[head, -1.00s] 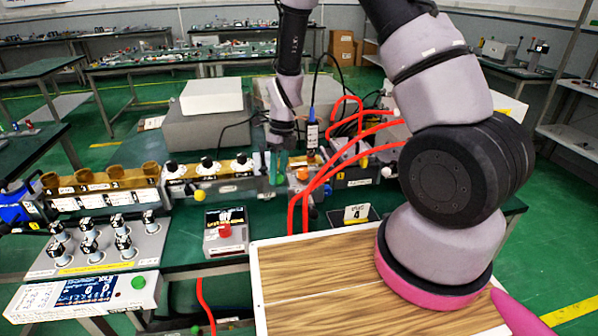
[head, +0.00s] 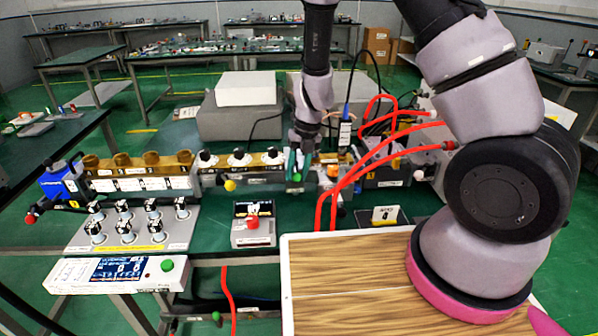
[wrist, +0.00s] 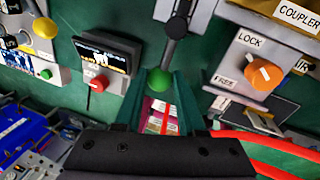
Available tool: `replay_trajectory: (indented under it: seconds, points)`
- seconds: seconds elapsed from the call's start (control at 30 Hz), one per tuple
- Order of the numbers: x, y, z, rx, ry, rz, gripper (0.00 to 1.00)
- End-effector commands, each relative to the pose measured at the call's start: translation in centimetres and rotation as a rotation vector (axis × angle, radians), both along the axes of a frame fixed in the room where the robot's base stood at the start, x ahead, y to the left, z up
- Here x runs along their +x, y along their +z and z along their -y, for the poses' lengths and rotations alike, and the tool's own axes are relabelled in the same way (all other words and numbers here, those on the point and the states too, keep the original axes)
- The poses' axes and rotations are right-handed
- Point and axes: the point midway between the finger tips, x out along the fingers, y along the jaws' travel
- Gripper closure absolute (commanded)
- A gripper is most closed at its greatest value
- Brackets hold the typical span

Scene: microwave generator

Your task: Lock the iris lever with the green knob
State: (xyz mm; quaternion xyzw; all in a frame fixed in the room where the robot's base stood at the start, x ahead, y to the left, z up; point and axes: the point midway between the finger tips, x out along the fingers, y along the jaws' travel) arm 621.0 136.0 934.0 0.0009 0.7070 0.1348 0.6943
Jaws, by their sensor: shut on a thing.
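The iris lever shows in the wrist view as a dark rod (wrist: 177,30) ending in a green knob (wrist: 158,80). My gripper (wrist: 160,84) has its teal fingers closed on either side of the green knob and grips it. In the head view my gripper (head: 296,168) reaches down at the bench's row of modules, and the knob is mostly hidden by the fingers. Right of the lever is an orange knob (wrist: 263,75) on a plate with LOCK above and FREE below. I cannot tell clearly which label its white mark faces.
A small box with a screen and red button (wrist: 97,84) sits close left of my fingers. A yellow knob (wrist: 44,28) is farther left. Red hoses (head: 375,165) arch just right of my gripper. A wood-topped surface (head: 350,270) lies in front.

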Motion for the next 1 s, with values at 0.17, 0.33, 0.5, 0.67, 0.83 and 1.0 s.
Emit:
replay_trajectory:
  seconds: [0.17,0.33,0.5,0.67,0.83,1.0]
  points:
    - [0.1,0.0,-0.1,0.001,-0.008,0.001,1.0]
    - [0.1,0.0,-0.1,0.001,-0.008,0.001,1.0]
    - [0.0,0.0,-0.1,0.001,-0.007,0.0,0.31]
    - [0.0,0.0,-0.1,0.001,-0.007,-0.001,0.31]
    - [0.0,0.2,0.0,0.0,-0.006,0.001,0.31]
    - [0.2,2.2,0.3,0.002,-0.006,0.004,0.31]
